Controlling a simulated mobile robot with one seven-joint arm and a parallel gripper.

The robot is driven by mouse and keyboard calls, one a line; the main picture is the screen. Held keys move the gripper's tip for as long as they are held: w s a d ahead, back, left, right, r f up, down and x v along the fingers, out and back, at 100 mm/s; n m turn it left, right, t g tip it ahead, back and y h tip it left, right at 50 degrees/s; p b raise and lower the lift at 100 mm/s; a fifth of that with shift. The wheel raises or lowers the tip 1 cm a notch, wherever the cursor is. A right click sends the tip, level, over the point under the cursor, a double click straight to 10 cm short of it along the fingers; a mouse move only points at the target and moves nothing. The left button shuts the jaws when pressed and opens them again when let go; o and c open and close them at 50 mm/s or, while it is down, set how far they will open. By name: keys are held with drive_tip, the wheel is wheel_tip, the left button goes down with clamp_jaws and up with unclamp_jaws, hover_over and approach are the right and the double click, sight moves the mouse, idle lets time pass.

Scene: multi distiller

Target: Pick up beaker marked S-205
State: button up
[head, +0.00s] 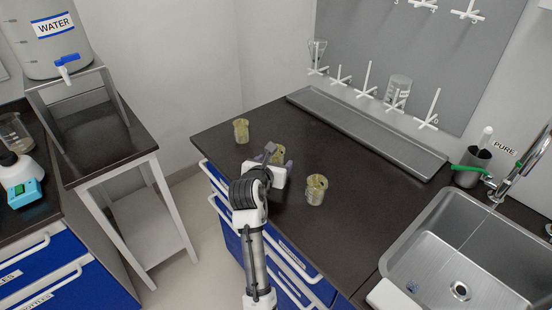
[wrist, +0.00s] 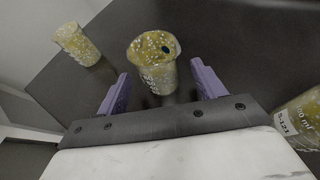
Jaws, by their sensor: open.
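Three beakers with yellowish speckled contents stand on the dark counter. The middle beaker (wrist: 153,65) is upright in front of my gripper (wrist: 161,80), between the two purple fingers as seen in the wrist view; its label is too blurred to read. In the head view the middle beaker (head: 279,152) is partly hidden by my gripper (head: 279,157). The left beaker (head: 241,131) also shows in the wrist view (wrist: 77,44), its label unreadable. The right beaker (head: 316,190) shows in the wrist view (wrist: 302,115) with a label like S-121. My gripper is open and empty.
A metal sink (head: 455,265) with a faucet (head: 515,170) is at the right. A drying rack (head: 365,100) with pegs and a long tray (head: 370,135) is behind the counter (head: 370,205). A water tank (head: 45,40) stands at the left. The counter's front edge is near my arm.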

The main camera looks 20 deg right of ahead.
sight(277, 158)
drive_tip(key=shift+p+x, duration=0.65)
drive_tip(key=shift+x, duration=1.65)
drive_tip(key=shift+r, duration=0.1)
drive_tip(key=c, duration=1.1)
